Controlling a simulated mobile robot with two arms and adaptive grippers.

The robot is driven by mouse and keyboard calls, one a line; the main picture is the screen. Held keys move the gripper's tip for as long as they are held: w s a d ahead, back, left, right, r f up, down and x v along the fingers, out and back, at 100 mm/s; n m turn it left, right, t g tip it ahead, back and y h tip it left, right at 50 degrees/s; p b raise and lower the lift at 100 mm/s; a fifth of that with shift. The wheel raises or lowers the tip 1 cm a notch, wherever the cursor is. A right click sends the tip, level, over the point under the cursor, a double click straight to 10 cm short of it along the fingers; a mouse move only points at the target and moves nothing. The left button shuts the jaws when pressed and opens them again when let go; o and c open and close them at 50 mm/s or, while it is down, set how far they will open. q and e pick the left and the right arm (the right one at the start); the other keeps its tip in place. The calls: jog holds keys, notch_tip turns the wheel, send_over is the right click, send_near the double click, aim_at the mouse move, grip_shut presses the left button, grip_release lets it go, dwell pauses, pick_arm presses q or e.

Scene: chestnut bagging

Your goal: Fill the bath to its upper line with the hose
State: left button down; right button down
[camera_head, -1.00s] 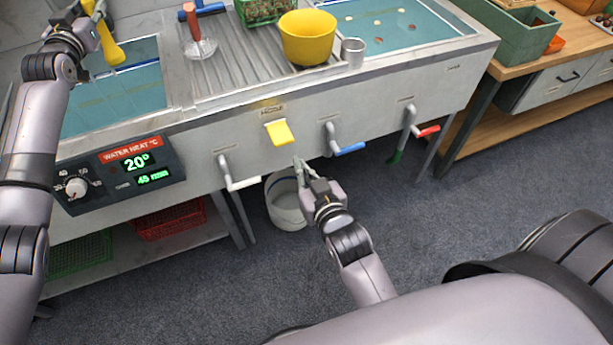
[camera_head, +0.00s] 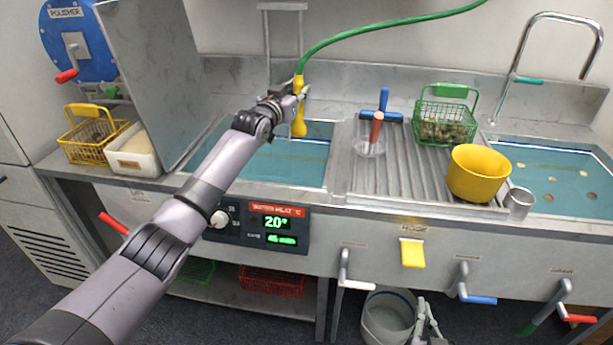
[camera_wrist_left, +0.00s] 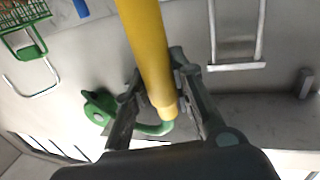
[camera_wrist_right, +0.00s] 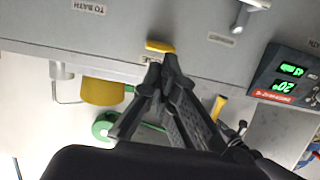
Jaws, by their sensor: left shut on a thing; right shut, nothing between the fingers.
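My left gripper (camera_head: 297,92) is shut on the yellow nozzle (camera_head: 299,122) of the green hose (camera_head: 400,24) and holds it above the left bath (camera_head: 290,165), its end pointing down. The nozzle fills the middle of the left wrist view (camera_wrist_left: 148,50). No stream shows below it. A thin line crosses the bath's teal inside; I cannot tell the water level. The yellow lever (camera_head: 412,252) under the HOSE label is on the front panel. My right gripper (camera_head: 424,312) is shut and empty below this lever; in the right wrist view its fingertips are close to the lever (camera_wrist_right: 160,46).
A heat panel (camera_head: 275,228) reads 20°. White, blue (camera_head: 478,299) and red (camera_head: 578,318) handles stick out of the front. A yellow bowl (camera_head: 478,172), metal cup (camera_head: 518,203) and green basket (camera_head: 446,125) stand on the drainboard. A white bucket (camera_head: 388,316) is below.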

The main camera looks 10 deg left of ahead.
dwell(0.6)
notch_tip(320, 180, up, 8)
jog(key=w, duration=0.3)
jog(key=shift+r, duration=0.25)
jog(key=shift+d, duration=0.1)
send_over(421, 258)
jog(key=s+a, duration=0.1)
jog(key=s, duration=0.1)
notch_tip(421, 258, down, 2)
jog(key=shift+f, duration=0.25)
pick_arm(q)
jog(key=shift+w, duration=0.1)
pick_arm(e)
jog(key=f, duration=0.3)
jog(key=shift+s, duration=0.2)
pick_arm(q)
jog(key=shift+r, duration=0.1)
pick_arm(e)
jog(key=shift+f, duration=0.55)
